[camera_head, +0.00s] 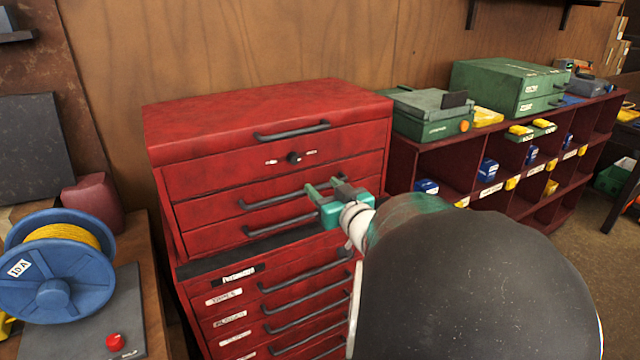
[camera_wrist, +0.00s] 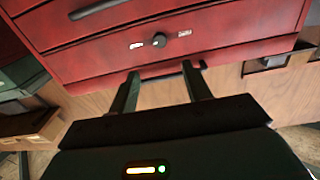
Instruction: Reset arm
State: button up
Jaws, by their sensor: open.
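My gripper (camera_head: 328,193) is teal and open, with nothing between its fingers. In the head view it is in front of the upper drawers of a red tool chest (camera_head: 255,125). In the wrist view the two dark fingers of my gripper (camera_wrist: 160,82) point at the red chest (camera_wrist: 215,25), near its black lock knob. I cannot tell from these views whether the fingers touch the chest. My dark, rounded arm hides part of the chest's lower right side and the floor in the head view.
A blue reel (camera_head: 55,285) with yellow line stands on a bench at the left, with a red button (camera_head: 117,342) near it. A dark red shelf (camera_head: 465,165) with small bins and green cases (camera_head: 510,85) on top runs along the right. Brown floor shows at the far right.

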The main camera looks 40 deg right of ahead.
dwell(0.5)
jog(key=w+a+g, duration=0.1)
jog(key=a+g, duration=0.5)
jog(key=a, duration=0.7)
jog(key=s+a+f+n+g+y, duration=0.1)
jog(key=s+a+f+g+y, duration=0.1)
jog(key=s+a, duration=0.4)
jog(key=s+a+f+n+g+y, duration=0.2)
jog(key=s+a, duration=0.4)
jog(key=a, duration=0.7)
jog(key=shift+s+a+f+g+y, duration=0.2)
jog(key=shift+a+g+y, duration=0.25)
jog(key=shift+g, duration=0.45)
jog(key=shift+d, duration=0.1)
